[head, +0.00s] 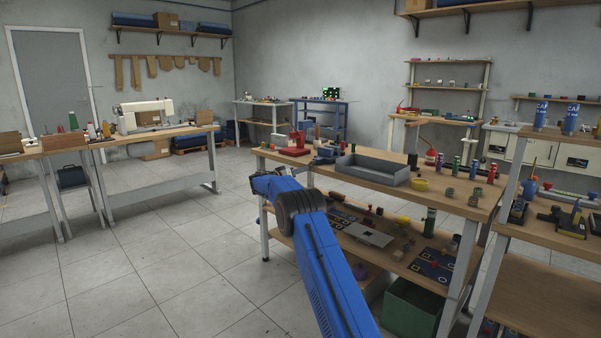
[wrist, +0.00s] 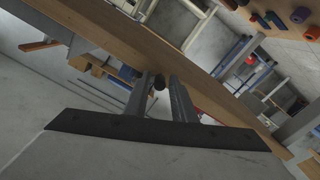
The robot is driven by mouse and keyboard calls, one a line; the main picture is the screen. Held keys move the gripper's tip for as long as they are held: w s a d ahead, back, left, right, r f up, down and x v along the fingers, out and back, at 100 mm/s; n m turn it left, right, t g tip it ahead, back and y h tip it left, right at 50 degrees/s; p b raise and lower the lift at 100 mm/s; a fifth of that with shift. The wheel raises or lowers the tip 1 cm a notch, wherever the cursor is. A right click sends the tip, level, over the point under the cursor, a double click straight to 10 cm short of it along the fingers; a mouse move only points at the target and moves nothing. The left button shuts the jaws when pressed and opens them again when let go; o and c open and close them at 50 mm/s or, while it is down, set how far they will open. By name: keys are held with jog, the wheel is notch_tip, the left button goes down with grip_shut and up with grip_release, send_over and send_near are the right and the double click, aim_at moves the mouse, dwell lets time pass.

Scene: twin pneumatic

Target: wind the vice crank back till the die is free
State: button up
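My gripper (wrist: 160,88) shows in the wrist view with its two grey fingers apart. A small dark round knob (wrist: 159,82) shows between the fingertips; I cannot tell whether it belongs to the vice crank or whether a finger touches it. The wooden edge of a bench (wrist: 115,42) runs slantwise just beyond the fingers.
A green bin (head: 411,308) sits beneath. The tiled floor to the left is clear.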

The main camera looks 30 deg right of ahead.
grip_shut()
jog(key=shift+s+f+n, duration=0.1)
jog(key=shift+n, duration=0.2)
